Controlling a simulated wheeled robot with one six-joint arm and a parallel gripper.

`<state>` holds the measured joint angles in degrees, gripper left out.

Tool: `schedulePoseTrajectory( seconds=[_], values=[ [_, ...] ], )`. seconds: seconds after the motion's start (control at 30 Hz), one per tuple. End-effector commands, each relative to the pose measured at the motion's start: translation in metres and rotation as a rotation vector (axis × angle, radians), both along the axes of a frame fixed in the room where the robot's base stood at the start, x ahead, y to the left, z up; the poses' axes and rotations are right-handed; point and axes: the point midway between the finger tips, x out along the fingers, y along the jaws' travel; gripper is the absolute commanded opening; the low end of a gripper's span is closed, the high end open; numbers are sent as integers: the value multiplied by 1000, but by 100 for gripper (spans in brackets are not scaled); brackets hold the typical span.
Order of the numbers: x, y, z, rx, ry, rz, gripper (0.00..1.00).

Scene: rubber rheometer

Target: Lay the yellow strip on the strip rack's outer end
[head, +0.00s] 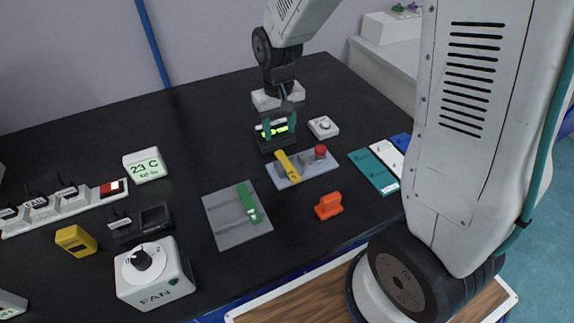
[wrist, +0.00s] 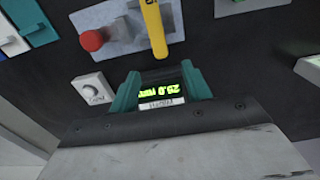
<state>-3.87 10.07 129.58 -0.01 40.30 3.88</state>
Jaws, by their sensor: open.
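A long yellow piece (head: 288,166), which looks like the yellow strip, lies across a grey-blue plate (head: 318,177) with a red knob. The yellow piece also shows at the top of the wrist view (wrist: 154,28). A grey plate (head: 222,232) with raised lines, with a green piece (head: 249,203) on it, stands left of it; I cannot tell surely whether this is the strip rack. My gripper (head: 279,127) is open, with its teal fingers apart around or above a small black unit with a lit green display (wrist: 160,90). The yellow piece is outside the fingers.
A white dial box (head: 323,127) stands right of the gripper. The red knob (head: 320,151) rises from the plate. An orange block (head: 328,206) lies in front. Teal, white and blue panels (head: 372,171) lie at right. The dark bench (head: 130,115) behind is clear.

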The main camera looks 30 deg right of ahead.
Motion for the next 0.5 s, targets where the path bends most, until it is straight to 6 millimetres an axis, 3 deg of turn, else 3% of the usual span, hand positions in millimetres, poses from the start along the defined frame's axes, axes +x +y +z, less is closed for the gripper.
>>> schedulePoseTrajectory(
  seconds=[0.5],
  values=[
    [10, 1, -66, 0, 4, 0, 48]
  ],
)
